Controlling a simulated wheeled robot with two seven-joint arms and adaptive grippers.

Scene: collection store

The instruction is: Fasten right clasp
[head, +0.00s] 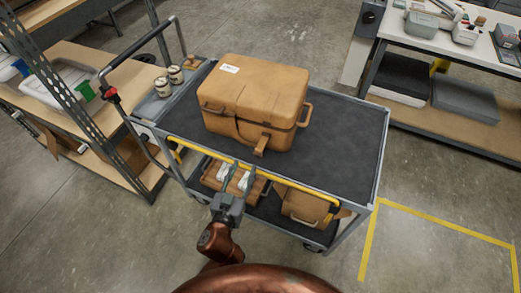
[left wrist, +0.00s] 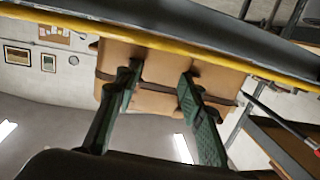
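A tan case (head: 254,100) with a white label stands closed on the top deck of the cart. A clasp strap (head: 261,146) hangs at the right of its front face, its lower end standing out from the case. Whether it is latched is too small to tell. My right gripper is not in view.
The cart's yellow edge (head: 318,192) runs close by my left gripper. The lower shelf holds a tan box (head: 303,205) and a tray with white items. Small jars (head: 169,80) stand at the cart's left end. The deck right of the case is clear.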

